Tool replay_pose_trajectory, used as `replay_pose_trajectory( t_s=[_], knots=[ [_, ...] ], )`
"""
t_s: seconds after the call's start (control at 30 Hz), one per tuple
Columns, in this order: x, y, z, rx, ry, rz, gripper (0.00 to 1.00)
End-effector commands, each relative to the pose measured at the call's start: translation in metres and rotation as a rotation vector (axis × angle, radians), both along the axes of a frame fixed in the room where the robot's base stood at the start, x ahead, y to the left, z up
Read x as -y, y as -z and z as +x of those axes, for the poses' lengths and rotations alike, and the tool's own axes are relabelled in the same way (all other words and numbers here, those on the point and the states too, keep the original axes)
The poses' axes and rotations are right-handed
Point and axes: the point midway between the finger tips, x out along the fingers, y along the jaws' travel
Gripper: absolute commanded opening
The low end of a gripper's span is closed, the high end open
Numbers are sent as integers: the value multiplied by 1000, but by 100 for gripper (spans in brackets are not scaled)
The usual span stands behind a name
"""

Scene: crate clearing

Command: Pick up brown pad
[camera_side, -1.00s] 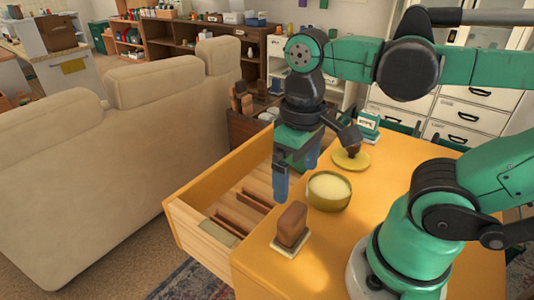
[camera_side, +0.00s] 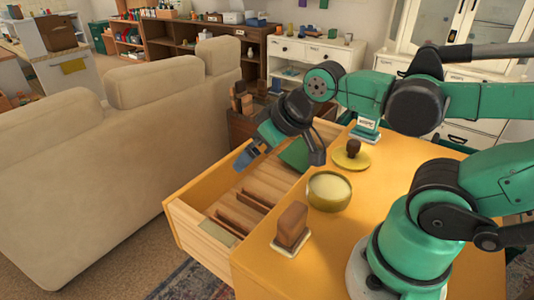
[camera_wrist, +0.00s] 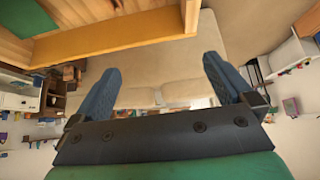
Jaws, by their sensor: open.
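A brown pad-like block (camera_side: 291,222) stands upright on a small pale square base (camera_side: 291,244) at the near corner of the yellow-orange cabinet top. My gripper (camera_side: 243,160) is tilted over the open drawer, up and left of the block and well apart from it. In the wrist view my gripper's blue fingers (camera_wrist: 163,66) are spread with nothing between them. The block does not show in the wrist view.
The open drawer (camera_side: 208,229) has wooden dividers inside. On the cabinet top (camera_side: 345,245) stand a round tin (camera_side: 328,204) of pale contents and a yellow disc (camera_side: 350,163) with a brown knob. A beige sofa (camera_side: 110,150) is on the left.

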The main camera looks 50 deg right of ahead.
Motion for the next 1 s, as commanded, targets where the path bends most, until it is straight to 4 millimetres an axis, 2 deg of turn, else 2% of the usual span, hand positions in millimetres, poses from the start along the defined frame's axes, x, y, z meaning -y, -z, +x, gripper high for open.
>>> replay_pose_trajectory(
  t_s=[0.6, 0.67, 0.8, 0.9, 1.0],
  knots=[
    [-1, 2, -3, -26, -2, 2, 100],
    [-4, 8, -10, -92, -5, 7, 100],
    [-13, 25, -42, -345, -10, 14, 100],
    [-17, 30, -63, -504, -7, 8, 100],
    [-18, 32, -77, -598, -2, 2, 100]
  ],
)
